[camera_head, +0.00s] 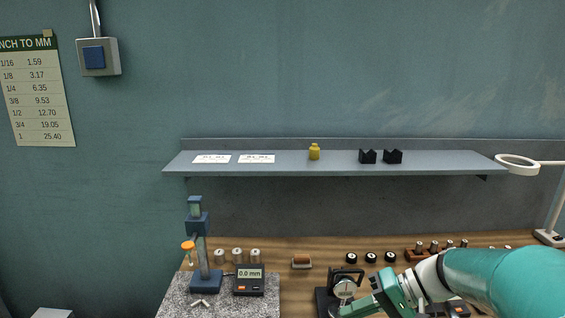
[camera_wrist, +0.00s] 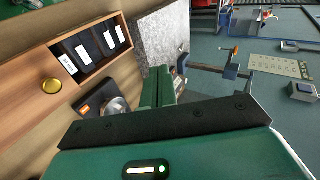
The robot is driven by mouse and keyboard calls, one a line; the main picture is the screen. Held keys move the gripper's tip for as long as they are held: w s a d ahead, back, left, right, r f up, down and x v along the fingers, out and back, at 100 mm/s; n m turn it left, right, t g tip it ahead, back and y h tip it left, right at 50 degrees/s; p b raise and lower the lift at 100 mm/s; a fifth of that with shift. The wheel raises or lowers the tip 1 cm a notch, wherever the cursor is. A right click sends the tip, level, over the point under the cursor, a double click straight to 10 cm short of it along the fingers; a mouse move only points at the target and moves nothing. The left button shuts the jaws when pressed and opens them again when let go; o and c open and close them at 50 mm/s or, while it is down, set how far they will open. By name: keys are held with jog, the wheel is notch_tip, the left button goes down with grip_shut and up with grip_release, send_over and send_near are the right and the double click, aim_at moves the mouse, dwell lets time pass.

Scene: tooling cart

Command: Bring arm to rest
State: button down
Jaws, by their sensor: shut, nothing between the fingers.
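My teal arm (camera_head: 500,280) reaches in from the lower right in the head view. My green gripper (camera_head: 362,308) is low over the wooden bench, beside or in front of a round dial gauge (camera_head: 345,287); I cannot tell whether they touch. In the wrist view my gripper's green fingers (camera_wrist: 158,86) are together with nothing between them. The fingertips are partly hidden in the head view.
A grey granite plate (camera_head: 178,296) carries a blue stand (camera_head: 205,281) and a digital readout (camera_head: 249,281). Rollers and pegs line the bench's back. A shelf (camera_head: 290,164) hangs above. A wooden case (camera_wrist: 45,55) shows in the wrist view. A ring lamp (camera_head: 517,162) stands right.

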jog(key=s+d+r+t+h, duration=0.1)
jog(key=s+t+h, duration=0.3)
jog(key=s+h, duration=0.7)
jog(key=shift+s+d+r, duration=0.15)
jog(key=shift+s+r, duration=0.65)
jog(key=shift+s, duration=0.3)
